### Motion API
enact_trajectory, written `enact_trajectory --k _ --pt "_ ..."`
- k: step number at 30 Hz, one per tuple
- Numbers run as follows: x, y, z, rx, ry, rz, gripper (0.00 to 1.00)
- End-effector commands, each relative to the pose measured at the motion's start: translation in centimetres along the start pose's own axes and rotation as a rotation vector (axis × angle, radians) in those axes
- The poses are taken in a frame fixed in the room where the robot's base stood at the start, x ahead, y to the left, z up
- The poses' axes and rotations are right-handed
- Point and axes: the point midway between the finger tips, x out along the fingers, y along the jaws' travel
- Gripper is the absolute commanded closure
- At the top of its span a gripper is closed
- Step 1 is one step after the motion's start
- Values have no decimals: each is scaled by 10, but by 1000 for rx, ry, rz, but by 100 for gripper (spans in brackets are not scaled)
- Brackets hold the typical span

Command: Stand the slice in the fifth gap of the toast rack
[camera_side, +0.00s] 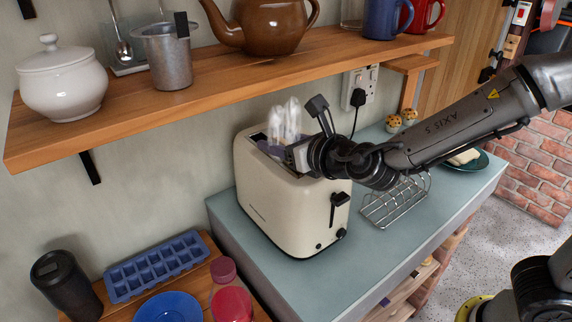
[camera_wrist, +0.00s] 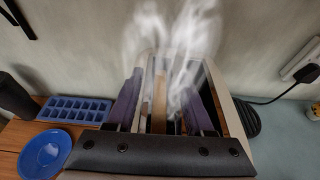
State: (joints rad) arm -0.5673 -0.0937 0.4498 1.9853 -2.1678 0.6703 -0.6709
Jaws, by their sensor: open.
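My gripper (camera_side: 273,148) is over the top of the cream toaster (camera_side: 280,205). In the wrist view its two purple fingers (camera_wrist: 162,78) are apart, reaching down around the slots. A tan upright strip (camera_wrist: 160,100) between them looks like the slice's top edge in a slot; I cannot tell whether a finger touches it. White steam rises there and blurs the view. In the side view the slice is hidden. The wire toast rack (camera_side: 392,210) stands right of the toaster on the blue-grey worktop, its upper part hidden behind my arm.
A wooden shelf (camera_side: 235,70) with a brown teapot (camera_side: 270,25) and mugs hangs above the toaster. A plug (camera_side: 357,97) and cord are behind it. A plate with bread (camera_side: 465,158) and muffins (camera_side: 394,122) lie farther right. The worktop's front strip is clear.

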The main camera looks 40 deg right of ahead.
Motion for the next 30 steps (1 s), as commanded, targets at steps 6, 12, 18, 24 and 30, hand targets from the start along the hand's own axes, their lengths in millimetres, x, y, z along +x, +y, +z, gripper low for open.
enact_trajectory --k 6,12,18,24,30 --pt "12 0 0 1 1 1 47" --pt "12 0 0 1 0 1 55" --pt "12 0 0 1 0 0 91" --pt "12 0 0 1 0 0 100" --pt "12 0 0 1 0 0 100"
